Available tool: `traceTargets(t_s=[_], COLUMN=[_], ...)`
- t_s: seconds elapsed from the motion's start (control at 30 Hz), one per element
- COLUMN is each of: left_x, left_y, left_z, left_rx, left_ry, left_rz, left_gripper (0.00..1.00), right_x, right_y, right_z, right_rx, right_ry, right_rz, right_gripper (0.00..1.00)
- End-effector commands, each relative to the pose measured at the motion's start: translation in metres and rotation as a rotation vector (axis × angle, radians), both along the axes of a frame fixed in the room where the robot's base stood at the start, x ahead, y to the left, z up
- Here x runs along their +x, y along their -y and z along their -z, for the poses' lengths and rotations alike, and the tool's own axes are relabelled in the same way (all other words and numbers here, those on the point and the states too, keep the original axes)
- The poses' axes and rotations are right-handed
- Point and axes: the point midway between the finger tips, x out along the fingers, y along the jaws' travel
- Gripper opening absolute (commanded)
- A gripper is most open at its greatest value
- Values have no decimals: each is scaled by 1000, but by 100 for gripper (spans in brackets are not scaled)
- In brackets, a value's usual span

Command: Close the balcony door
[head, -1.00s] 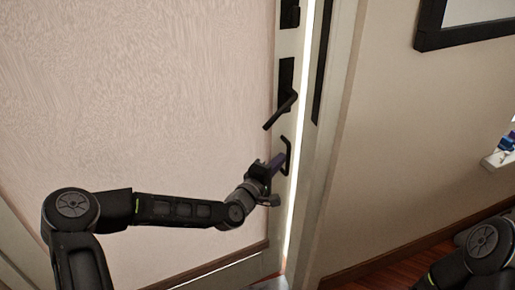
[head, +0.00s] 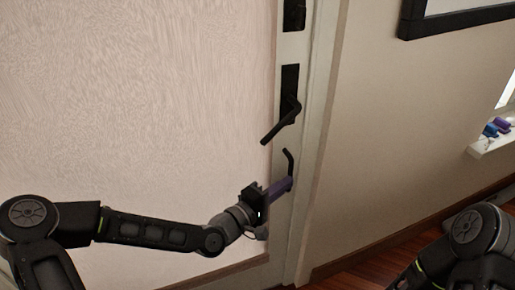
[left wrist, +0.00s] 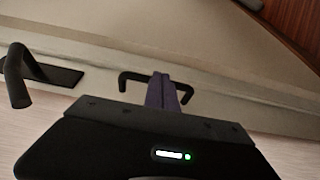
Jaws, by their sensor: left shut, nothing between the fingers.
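The balcony door (head: 150,120) is a pale, textured panel with a white edge strip, and it stands against its frame (head: 318,150) with no bright gap showing. A black lever handle (head: 283,122) sits on the strip, above a thin black pull bar (head: 290,160). My left gripper (head: 287,185) has shut purple fingers with nothing between them. Its fingertips are at the lower part of the pull bar and hide some of it; I cannot tell whether they touch. In the left wrist view, the fingers (left wrist: 161,90) overlap the middle of the pull bar (left wrist: 130,78), with the lever handle (left wrist: 18,85) at left.
A plain beige wall (head: 400,130) is right of the frame, with a black-framed picture (head: 470,18) at the top. A white ledge (head: 482,148) with small blue and purple items is at the right edge. Wooden floor (head: 350,268) shows below. My right arm is at lower right.

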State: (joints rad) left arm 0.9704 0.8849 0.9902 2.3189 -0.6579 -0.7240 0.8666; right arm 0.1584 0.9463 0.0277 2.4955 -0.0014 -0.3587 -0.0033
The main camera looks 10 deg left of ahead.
Motion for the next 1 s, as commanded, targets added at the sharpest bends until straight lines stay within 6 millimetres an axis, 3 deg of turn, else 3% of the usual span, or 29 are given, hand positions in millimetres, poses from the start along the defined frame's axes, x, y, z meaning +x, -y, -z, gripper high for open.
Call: traceTargets(t_s=[0.5, 1.0], left_x=[-48, -51], left_y=[-58, -61], left_z=[3, 4], left_rx=[-4, -4], left_ry=[-5, -3], left_rz=[-43, -43], left_gripper=[0, 0], right_x=[0, 0], right_y=[0, 0], right_z=[-10, -10], right_rx=[0, 0], right_ry=[0, 0], right_rz=[0, 0], right_gripper=[36, 36])
